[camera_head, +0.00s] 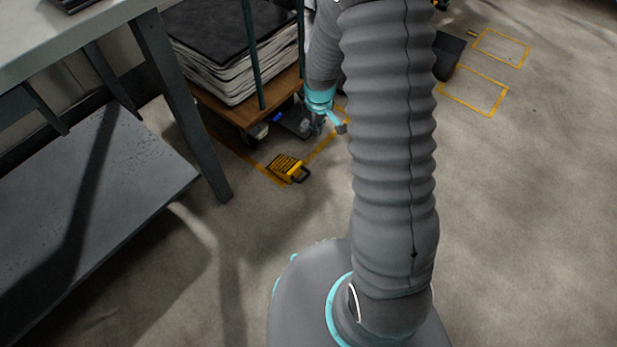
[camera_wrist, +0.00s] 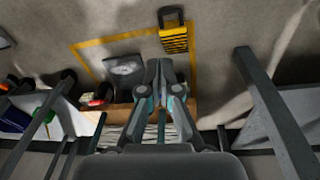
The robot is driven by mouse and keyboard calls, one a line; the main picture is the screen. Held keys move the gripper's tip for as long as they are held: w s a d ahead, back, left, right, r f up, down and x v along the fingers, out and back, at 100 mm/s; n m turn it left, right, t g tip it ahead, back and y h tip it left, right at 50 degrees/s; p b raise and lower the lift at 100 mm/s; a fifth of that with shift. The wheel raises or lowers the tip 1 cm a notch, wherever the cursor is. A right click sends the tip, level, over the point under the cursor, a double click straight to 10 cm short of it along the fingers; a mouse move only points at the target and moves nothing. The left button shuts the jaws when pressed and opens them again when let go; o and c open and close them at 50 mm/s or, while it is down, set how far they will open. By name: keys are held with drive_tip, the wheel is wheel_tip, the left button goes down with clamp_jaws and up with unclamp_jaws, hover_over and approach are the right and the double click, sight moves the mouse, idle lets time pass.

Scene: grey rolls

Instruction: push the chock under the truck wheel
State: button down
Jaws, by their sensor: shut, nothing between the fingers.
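The chock (camera_head: 283,166) is a yellow wedge with black markings and a black handle, lying on the floor at the corner of a yellow tape outline. It also shows at the top of the wrist view (camera_wrist: 173,40), with its handle toward the top edge. The truck (camera_head: 238,112) has a wooden deck and green posts. A truck wheel (camera_head: 259,131) shows under the deck edge, apart from the chock. My gripper (camera_wrist: 160,64) is shut and empty, its tips just below and left of the chock in the wrist view. In the head view my arm partly hides it.
The truck carries a stack of grey sheets (camera_head: 225,60). A grey bench (camera_head: 100,190) with a leg stands left of the chock. A flat grey object (camera_wrist: 125,68) lies inside the tape outline. Open floor (camera_head: 530,200) lies to the right.

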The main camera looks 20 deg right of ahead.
drive_tip(key=f, duration=1)
drive_tip(key=f+n+g, duration=0.1)
drive_tip(key=f, duration=1)
drive_tip(key=s+d+f+n+b, duration=0.1)
drive_tip(key=f, duration=0.9)
drive_tip(key=shift+s+f+g, duration=0.1)
drive_tip(key=shift+f+g, duration=0.2)
drive_tip(key=shift+f, duration=0.05)
drive_tip(key=shift+w+a+r, duration=0.25)
drive_tip(key=shift+w+a, duration=0.55)
drive_tip(key=shift+w, duration=0.3)
drive_tip(key=shift+w+a, duration=0.4)
drive_tip(key=shift+w, duration=0.15)
